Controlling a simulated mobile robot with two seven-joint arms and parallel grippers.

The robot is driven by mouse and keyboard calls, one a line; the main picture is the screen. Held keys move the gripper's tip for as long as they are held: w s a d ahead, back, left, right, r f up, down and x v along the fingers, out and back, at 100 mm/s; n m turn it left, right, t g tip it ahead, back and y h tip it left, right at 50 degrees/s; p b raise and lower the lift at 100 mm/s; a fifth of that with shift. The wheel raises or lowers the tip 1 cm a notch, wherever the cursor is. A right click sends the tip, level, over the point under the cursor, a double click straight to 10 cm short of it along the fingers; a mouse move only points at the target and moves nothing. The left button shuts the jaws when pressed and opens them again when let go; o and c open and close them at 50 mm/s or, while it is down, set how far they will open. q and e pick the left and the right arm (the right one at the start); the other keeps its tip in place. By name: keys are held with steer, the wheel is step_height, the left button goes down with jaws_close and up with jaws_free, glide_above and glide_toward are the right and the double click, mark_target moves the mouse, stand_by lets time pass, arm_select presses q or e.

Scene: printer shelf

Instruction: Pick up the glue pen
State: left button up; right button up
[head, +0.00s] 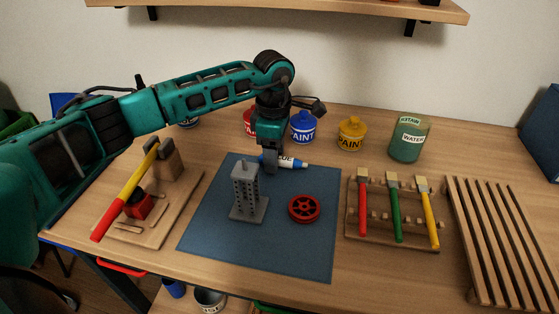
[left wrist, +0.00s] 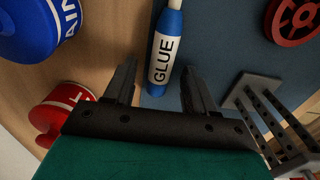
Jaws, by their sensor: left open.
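The glue pen (head: 290,162) lies at the top edge of the blue mat (head: 304,255) in the head view. It has a white body with blue ends. In the left wrist view the glue pen (left wrist: 164,48) shows its GLUE label, and its near end lies between my open fingers. My left gripper (head: 271,168) points down over the pen's left end, which it partly hides. In the left wrist view the left gripper (left wrist: 158,88) is open and holds nothing. I cannot tell whether the fingers touch the pen. My right gripper is not in view.
A grey tower (head: 248,190) and a red wheel (head: 304,208) stand on the mat close by. Blue (head: 303,128), yellow (head: 351,134) and red (left wrist: 62,115) paint pots are behind. A brush rack (head: 385,243) is right of the mat. A shelf (head: 300,8) hangs above.

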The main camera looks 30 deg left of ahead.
arm_select(q)
jaws_close()
stand_by(0.4)
steer(key=shift+r, duration=0.15)
